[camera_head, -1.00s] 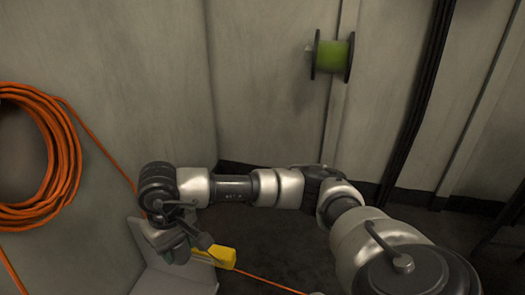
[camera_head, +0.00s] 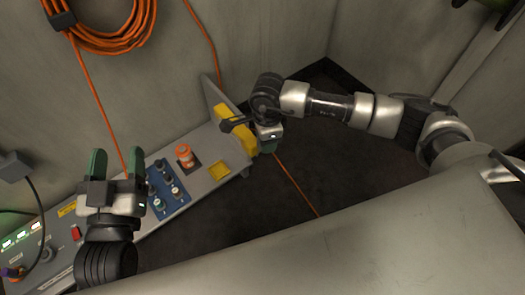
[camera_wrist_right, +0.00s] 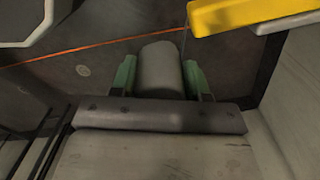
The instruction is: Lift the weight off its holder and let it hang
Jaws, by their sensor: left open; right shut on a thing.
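The weight, a grey cylinder (camera_wrist_right: 160,68), is between the green fingers of my right gripper (camera_wrist_right: 160,80) in the right wrist view. The gripper is shut on it. A thin dark line runs up from beside the weight towards a yellow part (camera_wrist_right: 245,14). In the head view my right gripper (camera_head: 268,146) is beside a yellow piece (camera_head: 233,126) at the end of the bench; the weight is hidden there. I cannot tell whether the weight still touches a holder. My left gripper (camera_head: 117,163) is open and empty, above the bench at lower left.
The grey bench (camera_head: 205,187) carries a blue knob panel (camera_head: 167,187), an orange-and-white cylinder (camera_head: 185,156), a yellow square tray (camera_head: 218,170) and lit displays at left. An orange hose coil (camera_head: 100,25) hangs on the wall. Dark floor (camera_head: 335,150) beyond the bench is open.

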